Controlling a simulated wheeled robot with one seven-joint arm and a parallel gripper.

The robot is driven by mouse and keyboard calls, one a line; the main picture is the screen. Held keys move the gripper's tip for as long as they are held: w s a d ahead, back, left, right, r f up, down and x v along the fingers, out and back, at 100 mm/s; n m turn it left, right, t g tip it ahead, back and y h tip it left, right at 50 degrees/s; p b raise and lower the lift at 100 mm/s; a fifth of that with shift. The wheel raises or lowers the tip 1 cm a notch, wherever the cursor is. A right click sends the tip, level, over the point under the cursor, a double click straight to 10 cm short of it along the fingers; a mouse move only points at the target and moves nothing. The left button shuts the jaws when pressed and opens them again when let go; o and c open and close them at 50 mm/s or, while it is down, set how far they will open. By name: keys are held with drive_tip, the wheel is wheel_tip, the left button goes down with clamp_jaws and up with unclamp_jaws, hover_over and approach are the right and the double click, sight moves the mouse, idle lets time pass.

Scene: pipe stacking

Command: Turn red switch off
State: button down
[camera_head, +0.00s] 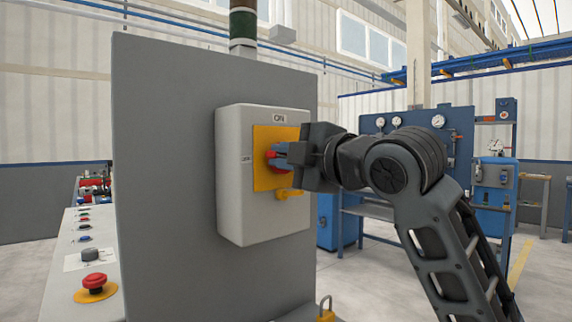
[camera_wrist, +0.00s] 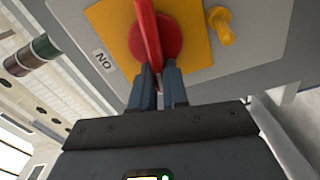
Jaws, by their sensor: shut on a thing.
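The red switch (camera_wrist: 150,40) is a rotary handle on a round red base, set on a yellow plate (camera_wrist: 197,45). In the head view the plate (camera_head: 262,172) is on the front of a light grey box (camera_head: 240,215), and the red switch (camera_head: 272,160) is partly hidden by my fingers. My gripper (camera_head: 283,157) reaches it from the right. In the wrist view my gripper (camera_wrist: 160,82) has its two fingers on either side of the red handle's end, shut on it.
The box is mounted on a large grey cabinet (camera_head: 170,190). A small yellow latch (camera_head: 289,194) sits below the switch. A console (camera_head: 85,255) with a red button (camera_head: 94,282) is at left. Open floor and a blue gauge panel (camera_head: 425,125) lie behind my arm.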

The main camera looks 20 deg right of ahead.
drive_tip(key=shift+f+n+b, duration=0.25)
drive_tip(key=shift+n+b, duration=0.3)
drive_tip(key=shift+n, duration=0.55)
drive_tip(key=c, duration=1.1)
unclamp_jaws()
drive_tip(key=v, duration=0.7)
drive_tip(key=shift+s, duration=0.3)
